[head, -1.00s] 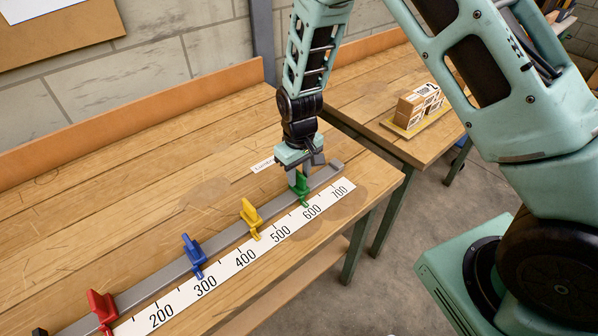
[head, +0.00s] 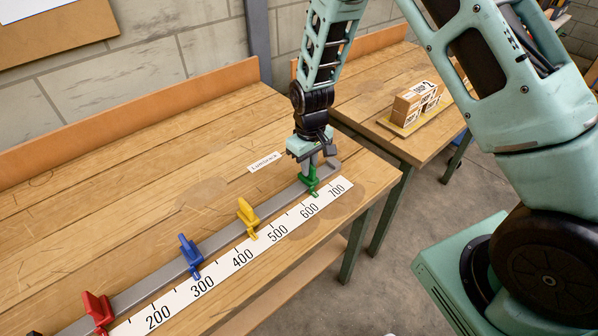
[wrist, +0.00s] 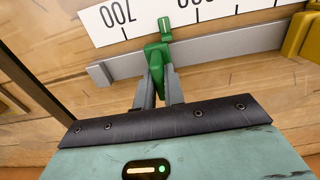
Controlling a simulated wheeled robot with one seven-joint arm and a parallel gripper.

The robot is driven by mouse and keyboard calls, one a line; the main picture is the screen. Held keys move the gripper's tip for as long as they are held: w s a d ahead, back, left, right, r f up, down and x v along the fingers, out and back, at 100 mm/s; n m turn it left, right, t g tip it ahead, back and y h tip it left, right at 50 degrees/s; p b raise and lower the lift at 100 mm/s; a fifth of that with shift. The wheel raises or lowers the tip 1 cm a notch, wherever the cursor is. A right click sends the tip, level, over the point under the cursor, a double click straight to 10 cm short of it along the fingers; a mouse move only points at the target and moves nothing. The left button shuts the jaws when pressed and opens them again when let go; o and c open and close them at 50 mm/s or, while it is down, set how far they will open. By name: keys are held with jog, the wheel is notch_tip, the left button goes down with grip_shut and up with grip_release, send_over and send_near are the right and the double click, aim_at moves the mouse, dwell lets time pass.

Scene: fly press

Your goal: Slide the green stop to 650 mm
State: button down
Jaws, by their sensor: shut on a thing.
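The green stop (head: 311,181) sits on the grey rail near its right end, and it also shows in the wrist view (wrist: 158,60). Its pointer lies over the white scale (head: 243,257) between the 600 and 700 marks, roughly midway. In the wrist view the pointer tip (wrist: 165,26) is likewise between the two marks. My gripper (head: 308,170) comes down from above, and its fingers (wrist: 160,88) are shut on the upright part of the green stop. The fingers hide part of the stop.
The yellow stop (head: 247,215), blue stop (head: 189,253) and red stop (head: 97,310) stand further left on the grey rail (head: 218,242). The rail's end block (head: 333,164) is just right of the green stop. A small label (head: 265,162) lies behind the rail.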

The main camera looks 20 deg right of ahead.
jog(key=shift+w+d, duration=0.1)
jog(key=shift+d, duration=0.2)
jog(key=c, duration=1.5)
grip_release()
jog(key=shift+r, duration=0.1)
notch_tip(320, 180, up, 17)
jog(key=shift+r+b, duration=0.15)
jog(key=shift+b, duration=0.9)
